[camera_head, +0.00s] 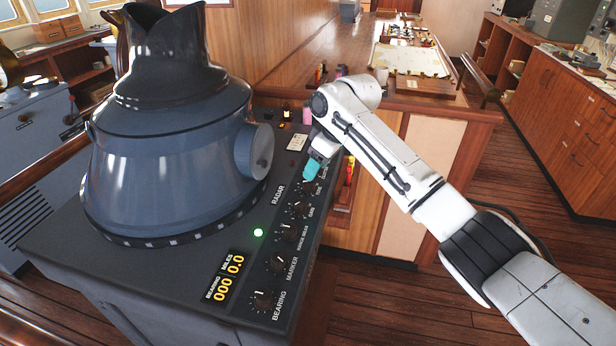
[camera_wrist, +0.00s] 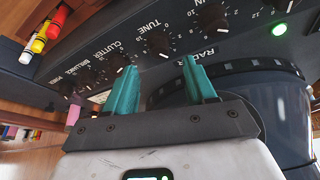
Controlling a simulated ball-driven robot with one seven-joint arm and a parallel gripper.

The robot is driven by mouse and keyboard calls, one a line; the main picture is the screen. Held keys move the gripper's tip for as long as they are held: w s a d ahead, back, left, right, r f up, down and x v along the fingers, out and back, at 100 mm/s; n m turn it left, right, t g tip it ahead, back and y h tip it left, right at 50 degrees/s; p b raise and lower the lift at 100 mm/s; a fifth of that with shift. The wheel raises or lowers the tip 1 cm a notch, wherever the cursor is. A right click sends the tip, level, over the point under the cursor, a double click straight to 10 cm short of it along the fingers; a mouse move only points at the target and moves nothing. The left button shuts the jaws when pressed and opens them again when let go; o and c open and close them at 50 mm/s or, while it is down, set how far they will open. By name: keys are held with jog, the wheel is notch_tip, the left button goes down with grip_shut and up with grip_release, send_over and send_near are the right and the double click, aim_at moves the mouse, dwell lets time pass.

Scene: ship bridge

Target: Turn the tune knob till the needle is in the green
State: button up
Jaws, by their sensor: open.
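The tune knob (camera_wrist: 158,42) is a black round knob with a white pointer line, labelled TUNE, on the dark radar console. In the head view the tune knob (camera_head: 309,187) shows just below my gripper (camera_head: 312,170). My gripper (camera_wrist: 160,64) has teal fingers, spread open and empty. In the wrist view the knob appears between and slightly beyond the two fingertips, and I see no contact. The needle and its green zone cannot be made out in either view.
Nearby are the gain knob (camera_wrist: 212,17) and clutter knob (camera_wrist: 118,62). Several more knobs line the console (camera_head: 150,275). The big radar hood (camera_head: 175,150) stands left of my gripper. A green lamp (camera_head: 258,232) is lit. Coloured markers (camera_wrist: 50,30) sit beside the console.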

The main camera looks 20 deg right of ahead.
aim_at(308, 185)
jog(key=x, duration=0.5)
jog(key=shift+w+f, duration=0.15)
jog(key=shift+f, duration=0.2)
grip_shut()
